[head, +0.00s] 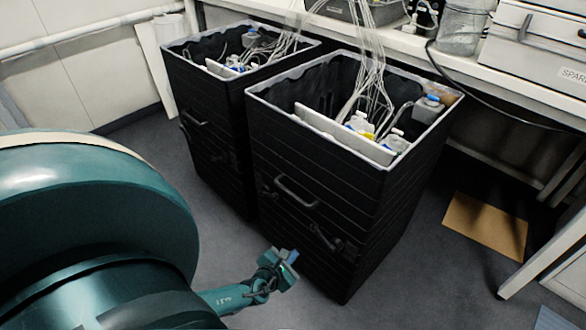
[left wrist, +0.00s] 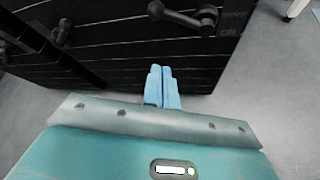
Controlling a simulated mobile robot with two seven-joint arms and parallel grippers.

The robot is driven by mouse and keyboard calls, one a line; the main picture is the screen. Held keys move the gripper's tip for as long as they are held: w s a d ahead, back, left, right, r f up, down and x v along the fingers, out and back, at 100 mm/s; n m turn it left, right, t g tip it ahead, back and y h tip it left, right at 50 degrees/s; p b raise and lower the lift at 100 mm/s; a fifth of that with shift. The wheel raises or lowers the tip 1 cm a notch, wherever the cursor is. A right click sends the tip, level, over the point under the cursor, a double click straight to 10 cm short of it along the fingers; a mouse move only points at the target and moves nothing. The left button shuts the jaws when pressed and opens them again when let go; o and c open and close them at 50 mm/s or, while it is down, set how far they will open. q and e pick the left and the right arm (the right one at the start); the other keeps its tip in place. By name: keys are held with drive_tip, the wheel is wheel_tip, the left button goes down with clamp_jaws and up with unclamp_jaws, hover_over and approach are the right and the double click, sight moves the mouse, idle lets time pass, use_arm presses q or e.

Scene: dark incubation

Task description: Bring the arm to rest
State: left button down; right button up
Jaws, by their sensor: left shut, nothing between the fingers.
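My left gripper (head: 287,264) hangs low in front of the nearer black incubation box, above the grey floor. In the left wrist view my left gripper (left wrist: 161,72) has its two blue fingers together, with nothing between them. The box's dark ribbed wall (left wrist: 120,45) fills the upper part of that view, close beyond the fingertips; I cannot tell whether they touch it. My teal left arm fills the lower left of the head view. My right gripper is not in view.
The nearer black box (head: 320,190) has handles and holds bottles and tubing. A second black box (head: 215,130) stands left of it. A white bench (head: 400,45) runs behind, and cardboard (head: 486,226) lies on the floor at right. Floor left of the boxes is clear.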

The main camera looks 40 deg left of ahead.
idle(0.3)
